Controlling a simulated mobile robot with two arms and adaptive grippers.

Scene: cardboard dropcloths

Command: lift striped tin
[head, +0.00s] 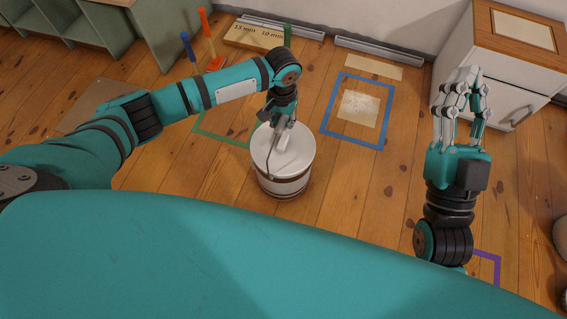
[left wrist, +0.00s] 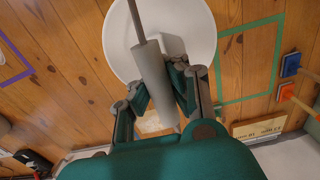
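The striped tin (head: 283,184) is a white bucket with brown bands and a pale lid, upright on the plank floor left of centre. Its wire handle has a pale grip (head: 283,141). In the left wrist view the round lid (left wrist: 190,27) lies beyond the grip (left wrist: 154,77). My left gripper (head: 285,122) is above the lid, and in the wrist view its fingers (left wrist: 160,88) close around the grip from both sides. The finger contact is partly hidden by the grip. My right gripper (head: 464,85) is open and empty, away to the right.
A green tape outline (head: 222,140) lies behind and left of the tin; a blue one (head: 354,77) lies to its right. A white cabinet (head: 497,67) stands back right, a green shelf (head: 122,38) back left. Red (head: 207,27) and blue (head: 187,43) upright pieces stand behind my left arm.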

